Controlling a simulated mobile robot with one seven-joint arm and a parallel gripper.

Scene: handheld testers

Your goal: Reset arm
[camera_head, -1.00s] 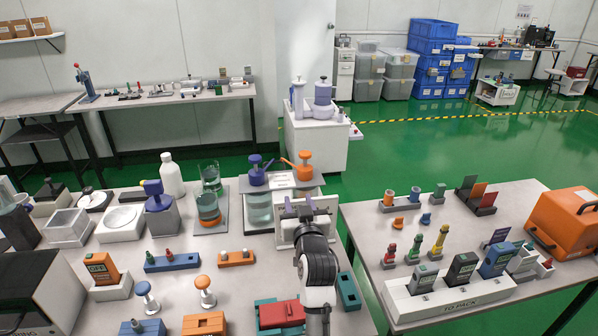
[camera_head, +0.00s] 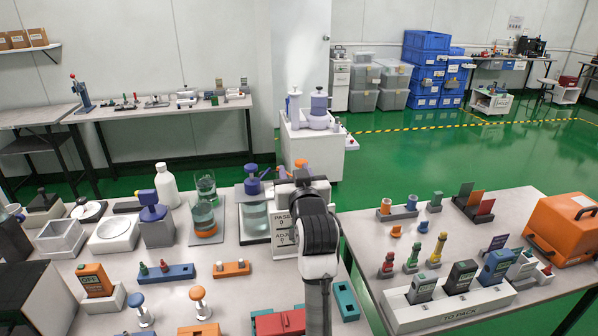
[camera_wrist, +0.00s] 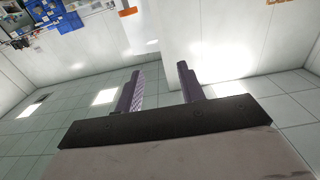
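My gripper (camera_wrist: 159,82) shows in the wrist view with its two purple fingers apart and nothing between them. Past the fingers are pale walls, tiles and bright lights, with blue bins at the upper left. In the head view my arm stands upright at the centre, between the two tables, and hides part of the left table's right end. Handheld testers stand in the white TO PACK rack (camera_head: 455,312) on the right table: a green-grey one (camera_head: 422,285), a dark one (camera_head: 461,276) and a blue one (camera_head: 496,267). An orange tester (camera_head: 95,281) stands in a white holder at left.
The left table (camera_head: 185,255) is crowded with jars, pump bottles, blocks and stamps. A white PASS/ADJUST sign (camera_head: 283,234) stands close beside my arm. An orange case (camera_head: 565,228) sits on the right table (camera_head: 375,240). Green floor (camera_head: 400,165) is open behind.

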